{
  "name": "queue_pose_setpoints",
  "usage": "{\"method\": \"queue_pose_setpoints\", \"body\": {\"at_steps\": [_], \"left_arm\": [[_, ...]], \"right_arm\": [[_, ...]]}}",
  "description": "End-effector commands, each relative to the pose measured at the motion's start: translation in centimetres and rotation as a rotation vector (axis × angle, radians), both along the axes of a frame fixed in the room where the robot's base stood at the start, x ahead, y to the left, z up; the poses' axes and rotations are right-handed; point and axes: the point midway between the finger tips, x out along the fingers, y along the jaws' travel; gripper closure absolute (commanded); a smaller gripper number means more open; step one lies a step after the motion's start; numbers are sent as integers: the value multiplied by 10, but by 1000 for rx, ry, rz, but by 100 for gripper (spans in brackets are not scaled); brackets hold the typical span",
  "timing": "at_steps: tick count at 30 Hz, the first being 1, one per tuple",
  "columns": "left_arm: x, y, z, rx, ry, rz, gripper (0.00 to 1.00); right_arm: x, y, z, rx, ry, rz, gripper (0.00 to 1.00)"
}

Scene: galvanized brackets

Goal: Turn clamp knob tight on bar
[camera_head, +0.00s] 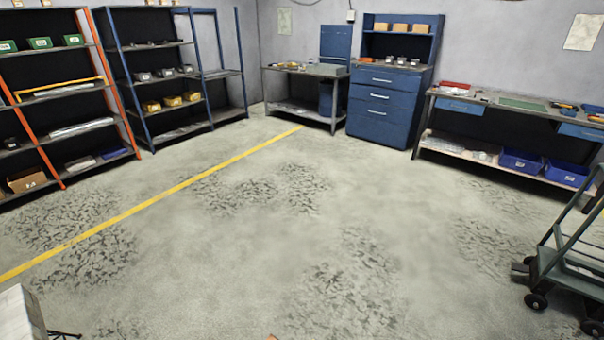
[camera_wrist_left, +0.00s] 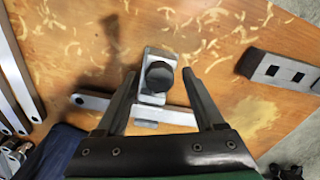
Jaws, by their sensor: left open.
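In the left wrist view, a metal clamp (camera_wrist_left: 152,97) with a round black knob (camera_wrist_left: 159,76) sits across a flat grey bar (camera_wrist_left: 91,101) on a wooden worktop. My left gripper (camera_wrist_left: 159,72) is open, one finger on each side of the knob, with visible gaps in the picture. Whether the fingers are level with the knob or above it is unclear. The bar runs behind both fingers. How tightly the clamp grips it cannot be seen. Neither gripper nor the clamp shows in the head view.
The worktop (camera_wrist_left: 225,30) is strewn with pale shavings. Several metal bars (camera_wrist_left: 18,82) lie at the left. A grey piece with square dark holes (camera_wrist_left: 283,73) lies at the right, near the worktop edge. The head view shows open floor (camera_head: 240,260), shelves, benches and a cart (camera_head: 570,262).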

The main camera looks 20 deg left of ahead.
Motion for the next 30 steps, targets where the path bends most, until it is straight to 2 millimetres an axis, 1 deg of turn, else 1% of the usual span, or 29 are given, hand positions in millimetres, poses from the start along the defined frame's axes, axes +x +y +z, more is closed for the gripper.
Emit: {"method": "queue_pose_setpoints", "body": {"at_steps": [3, 24, 27, 30], "left_arm": [[0, 0, 0, 0, 0, 180, 30], [0, 0, 0, 0, 0, 1257, 30], [0, 0, 0, 0, 0, 1340, 30], [0, 0, 0, 0, 0, 1360, 30]], "right_arm": [[0, 0, 0, 0, 0, 0, 0], [0, 0, 0, 0, 0, 0, 0], [0, 0, 0, 0, 0, 0, 0], [0, 0, 0, 0, 0, 0, 0]]}}
